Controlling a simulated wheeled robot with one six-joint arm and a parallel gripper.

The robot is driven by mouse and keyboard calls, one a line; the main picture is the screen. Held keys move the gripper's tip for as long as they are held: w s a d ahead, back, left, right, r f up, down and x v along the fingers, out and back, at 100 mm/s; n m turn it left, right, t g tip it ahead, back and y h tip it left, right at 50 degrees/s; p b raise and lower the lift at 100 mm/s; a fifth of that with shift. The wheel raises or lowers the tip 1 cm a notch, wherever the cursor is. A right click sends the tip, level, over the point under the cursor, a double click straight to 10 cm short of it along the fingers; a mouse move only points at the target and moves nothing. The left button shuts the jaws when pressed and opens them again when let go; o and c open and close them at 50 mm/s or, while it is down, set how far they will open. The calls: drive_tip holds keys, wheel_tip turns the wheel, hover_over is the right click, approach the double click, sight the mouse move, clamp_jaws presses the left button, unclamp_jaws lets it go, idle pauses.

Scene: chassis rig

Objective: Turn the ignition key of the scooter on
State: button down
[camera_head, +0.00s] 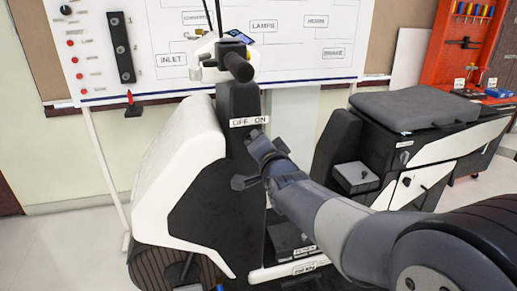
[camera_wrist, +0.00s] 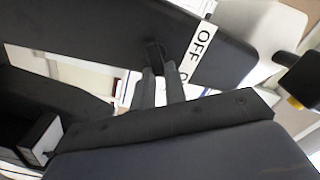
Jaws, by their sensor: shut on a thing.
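The scooter (camera_head: 180,170) stands in front of me, with a white front and a dark column (camera_head: 238,103). A white label (camera_head: 249,121) on the column reads OFF and ON. My gripper (camera_head: 257,138) is at the column just below this label. In the wrist view, the two fingers of my gripper (camera_wrist: 161,73) are closed around the dark ignition key (camera_wrist: 153,48), whose head shows beyond the fingertips. The label (camera_wrist: 203,40) lies beside it, with OFF readable and ON partly hidden by a finger. In the head view the key is hidden by my gripper.
The handlebar grip (camera_head: 238,67) is above my gripper. The dark seat (camera_head: 412,106) is to the right, over a side panel (camera_head: 408,190). A whiteboard (camera_head: 310,60) with labels and a red tool rack (camera_head: 468,40) stand behind. Open floor shows at the left.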

drive_tip(key=shift+f+m+b, duration=0.1)
drive_tip(key=shift+m+b, duration=0.25)
drive_tip(key=shift+m, duration=0.15)
drive_tip(key=c, duration=1.4)
unclamp_jaws()
drive_tip(key=shift+c, duration=0.2)
drive_tip(key=s+d, duration=0.2)
drive_tip(key=s, duration=0.8)
drive_tip(key=shift+s, duration=0.25)
drive_tip(key=shift+w+d, duration=0.1)
drive_tip(key=w+a, duration=0.2)
drive_tip(key=w, duration=0.8)
drive_tip(key=shift+w, duration=0.2)
